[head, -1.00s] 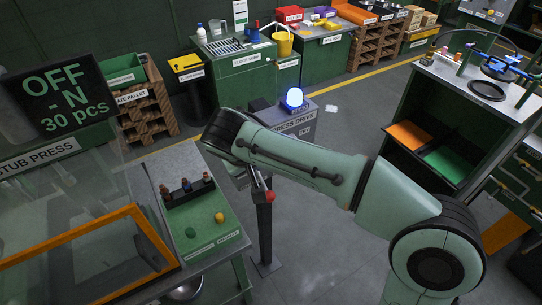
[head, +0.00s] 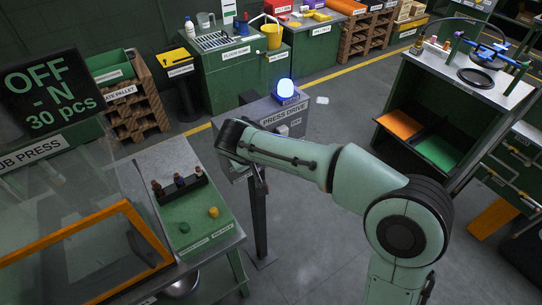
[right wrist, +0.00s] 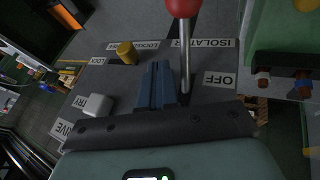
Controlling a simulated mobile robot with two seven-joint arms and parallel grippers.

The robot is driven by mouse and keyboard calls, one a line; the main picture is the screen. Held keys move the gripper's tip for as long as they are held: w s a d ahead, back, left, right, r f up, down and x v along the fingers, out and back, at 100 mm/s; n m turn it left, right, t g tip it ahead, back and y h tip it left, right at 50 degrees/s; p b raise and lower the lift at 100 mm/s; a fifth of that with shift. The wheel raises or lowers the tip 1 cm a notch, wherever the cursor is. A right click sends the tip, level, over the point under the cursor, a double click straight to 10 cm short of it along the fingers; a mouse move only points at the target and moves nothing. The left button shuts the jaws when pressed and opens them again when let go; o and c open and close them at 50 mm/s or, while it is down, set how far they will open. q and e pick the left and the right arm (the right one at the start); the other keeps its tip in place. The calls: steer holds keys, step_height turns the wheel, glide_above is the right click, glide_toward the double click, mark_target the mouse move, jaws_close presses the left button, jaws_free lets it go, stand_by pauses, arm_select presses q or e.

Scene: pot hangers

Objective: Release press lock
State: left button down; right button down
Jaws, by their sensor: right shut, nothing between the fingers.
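In the right wrist view my right gripper (right wrist: 160,84) is shut and empty, with its blue fingers together just over the grey control panel (right wrist: 128,88). A lever with a red ball (right wrist: 184,7) on a metal shaft stands right of the fingers, near the labels ISOLATOR and OFF. A brass-coloured round piece (right wrist: 127,52) is up and left of the fingers, near a LOCKED label. A white button (right wrist: 98,105) is by a TRY label. In the head view the grey PRESS DRIVE box (head: 285,117) is partly behind my right arm, and my gripper there is hidden. My left gripper is not in view.
A blue lamp (head: 285,88) glows on the box. The press's dark sign (head: 46,92) reads OFF, -N, 30 pcs. A green tray (head: 196,222) with yellow and green buttons stands left of the post. Open floor lies right of it, before a green shelf bench (head: 432,120).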

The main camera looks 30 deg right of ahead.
steer(key=d, duration=0.2)
steer(key=d+f, duration=0.1)
steer(key=shift+w+d+f, duration=0.2)
steer(key=shift+d, duration=0.2)
steer(key=shift+d, duration=0.1)
steer(key=shift+w+d, duration=0.1)
steer(key=shift+d, duration=1.25)
steer(key=shift+a, duration=0.1)
